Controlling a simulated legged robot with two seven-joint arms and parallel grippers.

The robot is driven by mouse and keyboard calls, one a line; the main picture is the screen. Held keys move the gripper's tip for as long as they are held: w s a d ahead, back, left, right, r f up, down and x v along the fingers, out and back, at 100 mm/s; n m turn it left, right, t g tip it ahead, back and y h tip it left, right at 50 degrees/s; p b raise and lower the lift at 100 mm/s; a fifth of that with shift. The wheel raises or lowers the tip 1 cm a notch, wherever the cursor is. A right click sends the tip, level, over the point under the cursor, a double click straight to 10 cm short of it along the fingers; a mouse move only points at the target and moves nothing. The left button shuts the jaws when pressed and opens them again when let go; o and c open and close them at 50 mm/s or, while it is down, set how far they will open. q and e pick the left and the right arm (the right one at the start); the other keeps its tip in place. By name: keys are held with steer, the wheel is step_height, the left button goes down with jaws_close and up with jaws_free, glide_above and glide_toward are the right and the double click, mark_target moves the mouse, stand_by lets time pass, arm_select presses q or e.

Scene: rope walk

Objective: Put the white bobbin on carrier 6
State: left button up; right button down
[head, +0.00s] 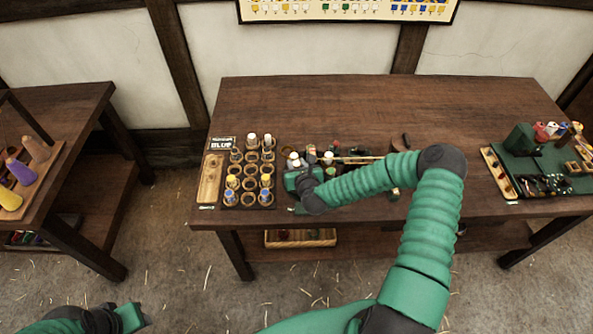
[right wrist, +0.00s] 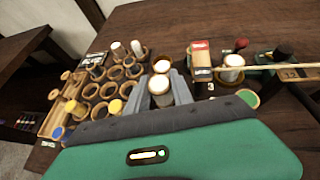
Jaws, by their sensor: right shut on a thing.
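My right gripper (right wrist: 163,84) is shut on a white bobbin (right wrist: 159,86), held upright between the grey fingers in the right wrist view. In the head view this gripper (head: 300,176) is low over the table, just right of the carrier board; its fingers are hard to see there. The carrier board (right wrist: 72,143) has several wooden ring carriers, some empty, others with white, yellow or blue-topped bobbins. I cannot read which carrier is number 6. Another white top (right wrist: 161,66) shows just behind the held bobbin. My left gripper (head: 122,319) is at the bottom left, its jaws unclear.
A wooden tray (head: 209,180) lies left of the carriers. Right of my gripper are a small box (right wrist: 201,60), another white-topped piece (right wrist: 232,68) and a thin rod (right wrist: 275,67). A green mat (head: 548,172) with tools lies far right. The table's back is clear.

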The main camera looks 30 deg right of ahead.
steer(key=f, duration=0.3)
steer(key=shift+a+f, duration=0.1)
steer(key=shift+a, duration=0.3)
steer(key=shift+a+f, duration=0.1)
steer(key=shift+a, duration=0.1)
steer(key=c, duration=1.5)
jaws_free()
arm_select(q)
steer(key=shift+a, duration=0.45)
arm_select(e)
steer(key=shift+o, duration=0.6)
steer(key=shift+d, duration=0.15)
arm_select(q)
steer(key=shift+d, duration=0.15)
arm_select(e)
steer(key=shift+s+d, duration=0.1)
